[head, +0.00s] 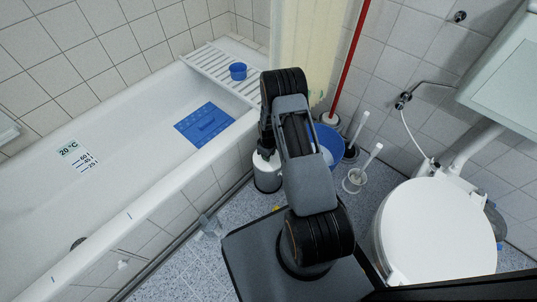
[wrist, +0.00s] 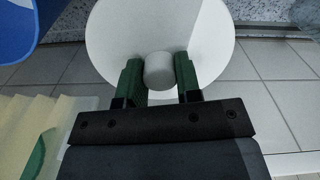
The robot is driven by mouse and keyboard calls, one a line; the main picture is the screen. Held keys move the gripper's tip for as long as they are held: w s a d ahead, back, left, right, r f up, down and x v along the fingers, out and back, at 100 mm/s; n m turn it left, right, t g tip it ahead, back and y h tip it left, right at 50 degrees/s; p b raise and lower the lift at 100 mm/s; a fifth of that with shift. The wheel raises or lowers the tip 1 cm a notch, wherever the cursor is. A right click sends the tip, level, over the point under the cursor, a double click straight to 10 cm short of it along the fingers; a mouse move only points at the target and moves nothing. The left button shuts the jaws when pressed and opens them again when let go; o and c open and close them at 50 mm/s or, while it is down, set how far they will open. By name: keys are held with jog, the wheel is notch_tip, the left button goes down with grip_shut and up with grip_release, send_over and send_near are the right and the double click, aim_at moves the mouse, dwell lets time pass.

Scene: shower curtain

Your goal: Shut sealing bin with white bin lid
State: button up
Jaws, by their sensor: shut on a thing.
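In the wrist view the white bin lid (wrist: 120,35) is a round disc with a short round knob (wrist: 158,72). My gripper (wrist: 158,80) is shut on this knob, with one green fingertip on each side. In the head view my gripper (head: 265,146) points down over the white bin (head: 267,179), which stands on the floor beside the bathtub. The lid (head: 264,159) shows as a pale patch at the bin's top. My arm covers part of this spot, so I cannot tell whether the lid touches the rim.
The bathtub (head: 117,196) wall runs close to the left of the bin. A blue bucket (head: 329,139), a toilet brush (head: 357,179) and the toilet (head: 437,235) stand to the right. A cream curtain (head: 307,45) hangs behind. Little speckled floor (head: 172,270) is free.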

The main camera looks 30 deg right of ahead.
jog(key=shift+f+b, duration=0.55)
jog(key=shift+f, duration=0.1)
jog(key=o, duration=0.5)
jog(key=shift+c, duration=0.2)
grip_shut()
jog(key=m, duration=0.4)
jog(key=shift+m, duration=0.3)
